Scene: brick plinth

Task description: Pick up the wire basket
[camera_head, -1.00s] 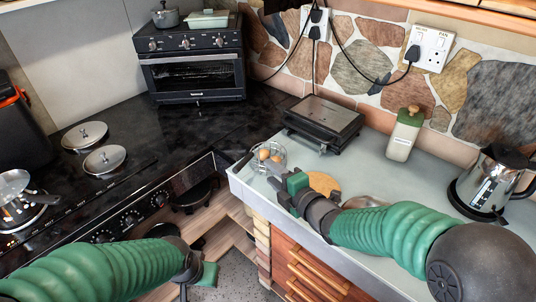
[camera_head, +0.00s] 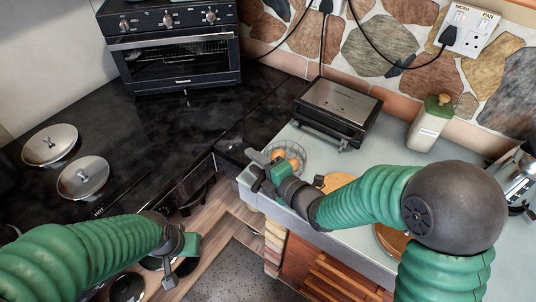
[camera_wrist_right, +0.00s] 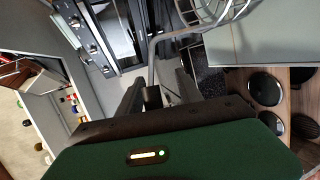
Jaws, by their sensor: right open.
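The wire basket (camera_head: 300,150) is a small round grey wire bowl with brown eggs in it. It stands on the pale counter near its left corner, and part shows at the top of the right wrist view (camera_wrist_right: 214,12). My right gripper (camera_head: 259,160) is open at the basket's left side. In the wrist view its fingers (camera_wrist_right: 158,88) are apart, and a thin grey curved rod, possibly the basket's handle, runs to the space between them. I cannot tell whether they touch it. My left gripper (camera_head: 178,262) hangs low at the left, away from the basket; its jaws are unclear.
A black grill (camera_head: 340,104) stands just behind the basket. A green-topped bottle (camera_head: 431,125) and a round wooden board (camera_head: 340,181) are on the counter. The black hob with pot lids (camera_head: 84,178) and a toaster oven (camera_head: 175,62) are at the left.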

